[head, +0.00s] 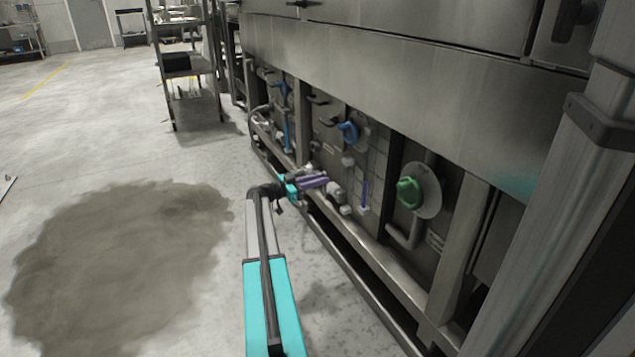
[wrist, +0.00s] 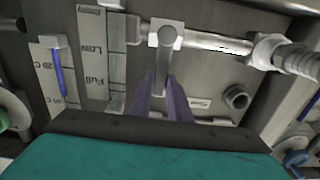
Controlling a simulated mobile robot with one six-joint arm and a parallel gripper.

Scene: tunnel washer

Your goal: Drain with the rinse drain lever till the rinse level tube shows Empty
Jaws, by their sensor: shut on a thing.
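In the wrist view my gripper's purple fingers (wrist: 165,102) are closed around a grey lever (wrist: 166,50) that comes from a pale block on a horizontal pipe. In the head view my gripper (head: 316,181) is low at the machine's front; the lever is not clear there. A pale tube (wrist: 118,58) runs beside the scale. I cannot make out a liquid level in it.
A thermometer-like blue tube (wrist: 58,72) stands beside the scale. In the head view a green knob (head: 409,192) and a blue knob (head: 348,132) sit on the panel. A dark wet patch (head: 115,265) covers the floor at left. A shelf rack (head: 190,75) stands behind.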

